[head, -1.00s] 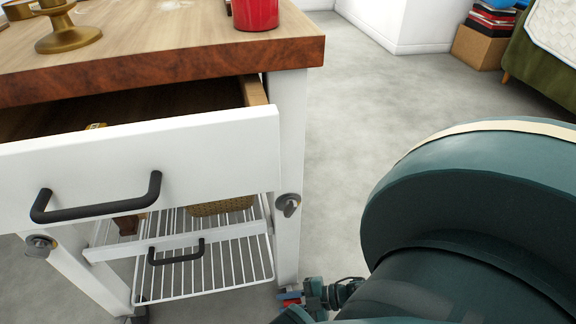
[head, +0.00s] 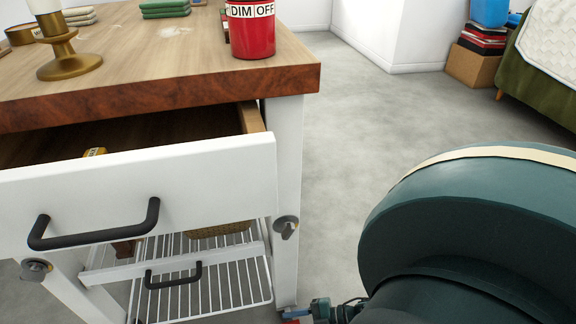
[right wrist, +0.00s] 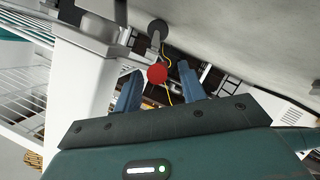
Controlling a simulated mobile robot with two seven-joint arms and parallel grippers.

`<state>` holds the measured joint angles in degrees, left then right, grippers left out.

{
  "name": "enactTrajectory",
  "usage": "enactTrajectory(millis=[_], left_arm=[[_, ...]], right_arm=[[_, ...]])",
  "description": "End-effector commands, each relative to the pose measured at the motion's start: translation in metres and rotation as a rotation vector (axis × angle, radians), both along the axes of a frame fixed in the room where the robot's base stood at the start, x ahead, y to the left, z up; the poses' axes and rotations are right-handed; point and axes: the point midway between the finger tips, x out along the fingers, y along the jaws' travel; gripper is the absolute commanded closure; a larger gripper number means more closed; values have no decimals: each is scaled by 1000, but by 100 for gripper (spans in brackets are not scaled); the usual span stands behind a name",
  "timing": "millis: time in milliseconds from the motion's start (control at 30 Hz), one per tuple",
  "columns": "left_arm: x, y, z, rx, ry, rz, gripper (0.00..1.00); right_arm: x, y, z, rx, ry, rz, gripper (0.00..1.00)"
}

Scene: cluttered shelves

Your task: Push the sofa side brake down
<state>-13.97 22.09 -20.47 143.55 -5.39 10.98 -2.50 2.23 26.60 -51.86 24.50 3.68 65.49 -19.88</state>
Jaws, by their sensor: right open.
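In the right wrist view a small round red knob (right wrist: 157,73), which looks like a brake end, shows between my open right fingers (right wrist: 157,85). A grey metal fitting (right wrist: 95,30) sits at the end of the white cart leg (right wrist: 75,85). I cannot tell whether the fingers touch the knob. In the head view my right gripper (head: 320,308) is low, beside the foot of the cart's right front leg (head: 288,180). A bit of red shows at the bottom edge there; the caster is mostly hidden. The green sofa (head: 548,75) stands at the far right. My left gripper is out of view.
The white cart drawer (head: 140,190) stands open, with a black handle (head: 95,230). A wire rack (head: 215,285) lies below it. The wooden top holds a red canister (head: 251,35) and a brass candle holder (head: 67,55). Bare grey floor (head: 370,120) lies between cart and sofa.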

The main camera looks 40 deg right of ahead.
Motion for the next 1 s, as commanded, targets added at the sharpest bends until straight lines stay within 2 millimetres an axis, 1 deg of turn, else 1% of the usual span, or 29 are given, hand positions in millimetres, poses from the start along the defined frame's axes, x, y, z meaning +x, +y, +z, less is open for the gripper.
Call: enactTrajectory(millis=[33, 233, 400, 500, 700, 1000], left_arm=[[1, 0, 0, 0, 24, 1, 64], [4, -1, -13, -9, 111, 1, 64], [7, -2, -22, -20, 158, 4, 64], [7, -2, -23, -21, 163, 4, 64], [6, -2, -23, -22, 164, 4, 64], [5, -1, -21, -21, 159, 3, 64]], right_arm=[[-9, -9, 5, -5, 3, 0, 59], [-40, -40, 19, -5, 4, -2, 59], [-61, -61, 28, -4, 3, -1, 59], [-69, -68, 31, -4, 5, -1, 59], [-74, -74, 34, -3, 2, 0, 59], [-74, -74, 34, -3, 2, 0, 59]])
